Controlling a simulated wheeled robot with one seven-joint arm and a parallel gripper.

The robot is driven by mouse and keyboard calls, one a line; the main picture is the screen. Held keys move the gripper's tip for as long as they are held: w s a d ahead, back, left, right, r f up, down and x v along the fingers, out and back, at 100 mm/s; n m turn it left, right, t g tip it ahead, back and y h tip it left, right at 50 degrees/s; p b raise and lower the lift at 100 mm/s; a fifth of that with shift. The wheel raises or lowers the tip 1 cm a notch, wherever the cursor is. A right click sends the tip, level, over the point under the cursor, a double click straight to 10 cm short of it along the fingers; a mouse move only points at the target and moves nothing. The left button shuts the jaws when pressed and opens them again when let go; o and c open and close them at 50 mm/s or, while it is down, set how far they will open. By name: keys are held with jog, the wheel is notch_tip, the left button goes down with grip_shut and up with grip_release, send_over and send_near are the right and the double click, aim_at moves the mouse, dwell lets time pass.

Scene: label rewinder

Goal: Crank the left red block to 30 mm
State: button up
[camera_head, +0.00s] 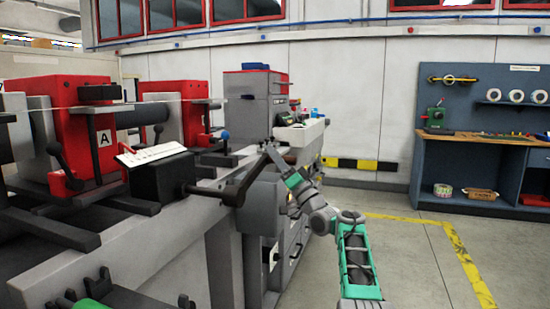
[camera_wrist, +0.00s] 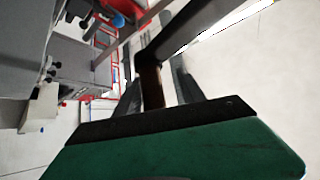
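The left red block (camera_head: 68,130), marked "A", stands on the machine at the left of the head view. A white scale plate (camera_head: 150,155) lies to its right above a black housing (camera_head: 160,181); its marks are too small to read. A dark crank arm (camera_head: 236,190) slants up and right from the housing's shaft. In the wrist view the crank arm (camera_wrist: 192,28) meets a brown handle (camera_wrist: 152,86). My gripper (camera_wrist: 157,78) has one finger on each side of this handle, with a visible gap on the right. My gripper (camera_head: 275,155) is small and partly hidden in the head view.
A second red block (camera_head: 172,116) stands farther back on the machine. A grey cabinet (camera_head: 255,100) rises behind the crank. A workbench (camera_head: 480,145) with shelves stands at the right. The floor (camera_head: 410,255) between is clear, with yellow lines.

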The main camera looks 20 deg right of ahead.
jog(key=shift+d+f, duration=0.2)
jog(key=v, duration=0.7)
jog(key=shift+s+b, duration=0.35)
jog(key=shift+c, duration=0.5)
